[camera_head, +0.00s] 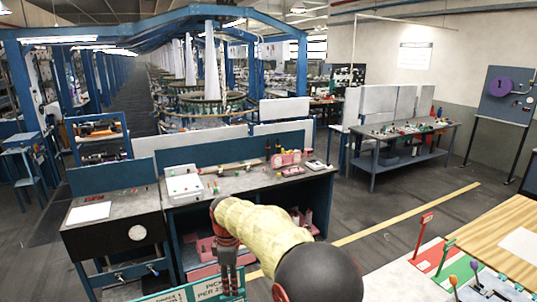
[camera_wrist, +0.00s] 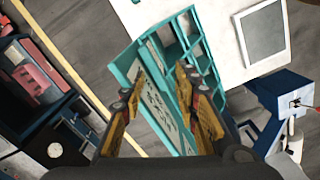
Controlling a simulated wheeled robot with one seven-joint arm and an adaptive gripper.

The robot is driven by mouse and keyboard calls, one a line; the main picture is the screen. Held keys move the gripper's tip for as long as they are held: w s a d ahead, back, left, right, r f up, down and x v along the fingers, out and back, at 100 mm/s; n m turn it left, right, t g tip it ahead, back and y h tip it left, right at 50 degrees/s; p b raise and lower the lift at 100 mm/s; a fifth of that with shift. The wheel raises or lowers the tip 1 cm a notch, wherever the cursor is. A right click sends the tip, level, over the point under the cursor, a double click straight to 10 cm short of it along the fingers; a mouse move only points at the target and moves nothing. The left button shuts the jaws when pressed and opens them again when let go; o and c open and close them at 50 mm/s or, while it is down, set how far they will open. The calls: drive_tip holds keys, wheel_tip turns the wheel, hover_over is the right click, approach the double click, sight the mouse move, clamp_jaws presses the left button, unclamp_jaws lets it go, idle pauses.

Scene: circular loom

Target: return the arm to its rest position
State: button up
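My arm, in a pale yellow sleeve, reaches out from the lower right in the head view. A teal compartmented rack (camera_wrist: 186,31) with a lettered front lies in view behind the fingers. I cannot tell how far the fingertips are from it.
A dark workbench (camera_head: 240,180) with a white box (camera_head: 183,186) and pink bins stands ahead. A wooden-topped table (camera_head: 495,245) with red and green panels is at right. Another bench (camera_head: 405,137) stands farther back. Grey floor with a yellow line (camera_head: 410,213) is clear between them.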

drive_tip(key=s+d+f+m+t+b, duration=0.25)
drive_tip(key=s+d+m+b, duration=0.95)
drive_tip(key=s+d, duration=0.65)
drive_tip(key=s+d+f+m+t+b, duration=0.1)
drive_tip(key=s+d+f+m+b, duration=0.2)
drive_tip(key=s+d+f+b, duration=0.2)
drive_tip(key=s+d+f+m+t+b, duration=0.2)
drive_tip(key=s+d+f+b, duration=0.3)
drive_tip(key=s+b, duration=0.5)
drive_tip(key=shift+s+d+m, duration=0.4)
drive_tip(key=shift+d+m, duration=0.2)
drive_tip(key=shift+d, duration=0.6)
